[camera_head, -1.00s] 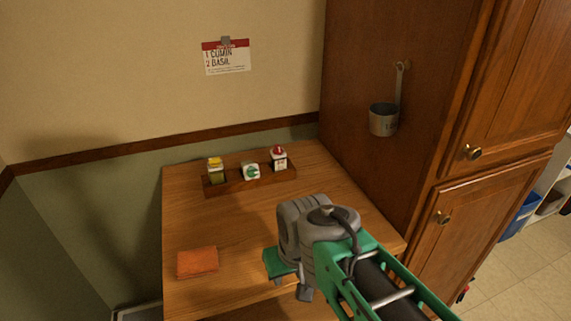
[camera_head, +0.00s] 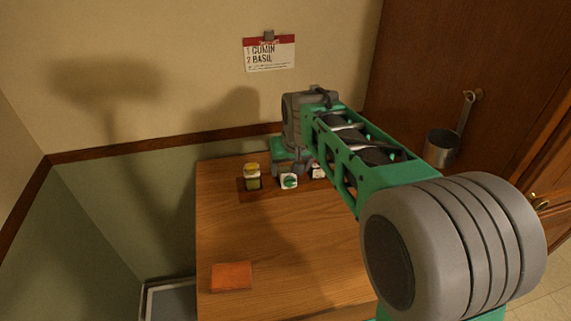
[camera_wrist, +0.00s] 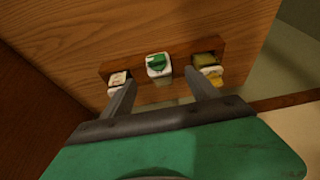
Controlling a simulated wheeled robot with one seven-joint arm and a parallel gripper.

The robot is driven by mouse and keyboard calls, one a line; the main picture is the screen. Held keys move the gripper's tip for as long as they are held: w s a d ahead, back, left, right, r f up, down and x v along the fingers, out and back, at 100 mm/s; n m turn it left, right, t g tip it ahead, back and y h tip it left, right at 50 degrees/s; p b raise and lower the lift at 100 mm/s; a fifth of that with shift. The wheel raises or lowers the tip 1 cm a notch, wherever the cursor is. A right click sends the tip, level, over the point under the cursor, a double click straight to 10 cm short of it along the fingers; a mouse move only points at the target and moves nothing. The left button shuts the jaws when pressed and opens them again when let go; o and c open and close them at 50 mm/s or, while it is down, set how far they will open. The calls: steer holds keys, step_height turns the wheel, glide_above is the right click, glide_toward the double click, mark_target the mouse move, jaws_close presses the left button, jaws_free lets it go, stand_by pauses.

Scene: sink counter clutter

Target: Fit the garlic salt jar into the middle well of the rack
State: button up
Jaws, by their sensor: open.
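The dark wooden rack (camera_head: 244,193) stands near the back of the table and holds three jars. A white jar with a green lid (camera_head: 289,181) is at the middle well. It looks tilted towards the front; whether its base is inside the well is hidden. In the wrist view this green-lidded jar (camera_wrist: 158,64) lies just beyond and between my fingertips. My gripper (camera_wrist: 160,80) is open and empty, with a finger to either side of the jar, apart from it. No jar label is readable, so I cannot tell by name which is garlic salt.
A yellow-lidded jar (camera_head: 252,176) is in the rack's left well and a white jar (camera_head: 318,172) in the right, partly behind my arm. An orange cloth or sponge (camera_head: 232,276) lies at the front left. A metal cup (camera_head: 441,147) hangs on the cabinet. The wall card (camera_head: 269,54) reads cumin, basil.

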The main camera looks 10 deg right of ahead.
mark_target(287, 171)
steer(key=w+f+p, duration=0.1)
steer(key=f, duration=0.1)
steer(key=w+f, duration=0.2)
steer(key=w+f+p, duration=0.1)
steer(key=w+f, duration=0.1)
steer(key=shift+w+d+f+p, duration=0.1)
steer(key=shift+d+f+p, duration=0.05)
steer(key=shift+f+p, duration=0.15)
jaws_close()
stand_by(0.5)
